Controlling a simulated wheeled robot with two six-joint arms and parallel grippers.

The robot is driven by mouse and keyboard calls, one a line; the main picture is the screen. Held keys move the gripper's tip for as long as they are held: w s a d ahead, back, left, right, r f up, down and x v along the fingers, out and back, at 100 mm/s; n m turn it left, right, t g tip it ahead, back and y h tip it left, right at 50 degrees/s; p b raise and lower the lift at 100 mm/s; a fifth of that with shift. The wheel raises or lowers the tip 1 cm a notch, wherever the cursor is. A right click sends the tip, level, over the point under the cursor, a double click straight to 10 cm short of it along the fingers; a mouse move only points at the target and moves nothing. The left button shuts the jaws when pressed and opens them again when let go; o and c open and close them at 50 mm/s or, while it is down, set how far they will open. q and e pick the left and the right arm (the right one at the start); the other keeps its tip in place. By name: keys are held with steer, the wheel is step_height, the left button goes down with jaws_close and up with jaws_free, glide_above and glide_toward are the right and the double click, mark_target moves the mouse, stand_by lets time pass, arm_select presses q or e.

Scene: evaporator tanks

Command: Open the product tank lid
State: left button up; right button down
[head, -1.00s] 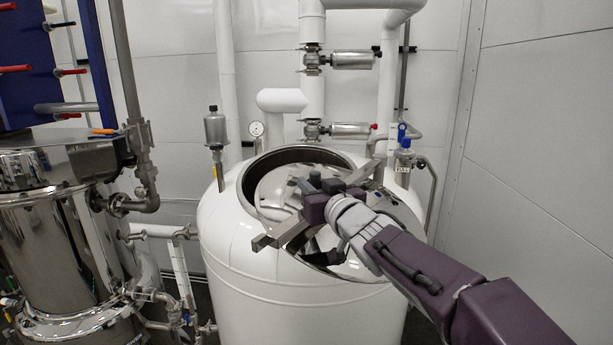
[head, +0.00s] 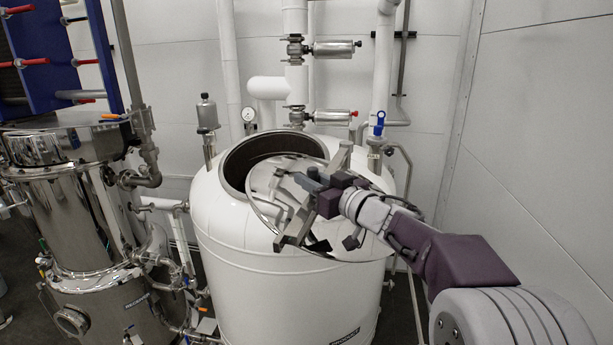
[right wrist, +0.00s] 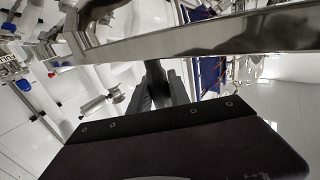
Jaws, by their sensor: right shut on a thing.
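The white product tank (head: 245,265) stands in the middle of the head view, with part of its label at the bottom. Its round mouth shows a dark opening (head: 255,152) at the left and back. The shiny steel lid (head: 262,182) lies off-centre to the right, leaving the mouth partly uncovered. A flat metal bar (head: 291,232) crosses the lid. My right gripper (head: 308,180) reaches in from the right and is shut on the lid's handle, which its fingers mostly hide. In the right wrist view, the bar (right wrist: 215,38) runs just past the fingers (right wrist: 155,88). My left gripper is not in view.
A steel vessel (head: 75,215) with pipework stands to the left. Vertical pipes stand behind. A plain wall (head: 540,130) is on the right.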

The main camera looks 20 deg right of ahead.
steer(key=shift+w+a+f, duration=0.15)
steer(key=shift+w+a, duration=0.1)
steer(key=shift+a, duration=0.25)
steer(key=shift+w+a+f, duration=0.15)
steer(key=shift+w+a, duration=0.1)
steer(key=shift+a, duration=0.2)
steer(key=c, duration=1.2)
jaws_free()
steer(key=shift+s, duration=0.15)
steer(key=shift+c, duration=0.2)
steer(key=shift+s+a+r, duration=0.2)
steer(key=shift+s+r, duration=0.25)
steer(key=shift+s, duration=0.35)
steer(key=shift+w+d+f, duration=0.15)
steer(key=shift+w+d, duration=0.05)
steer(key=shift+w, duration=0.3)
steer(key=shift+d, duration=0.1)
arm_select(q)
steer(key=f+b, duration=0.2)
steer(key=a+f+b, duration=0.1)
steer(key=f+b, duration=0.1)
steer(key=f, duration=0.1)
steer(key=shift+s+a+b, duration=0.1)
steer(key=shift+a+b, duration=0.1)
steer(key=shift+b, duration=0.1)
arm_select(e)
steer(key=v, duration=0.9)
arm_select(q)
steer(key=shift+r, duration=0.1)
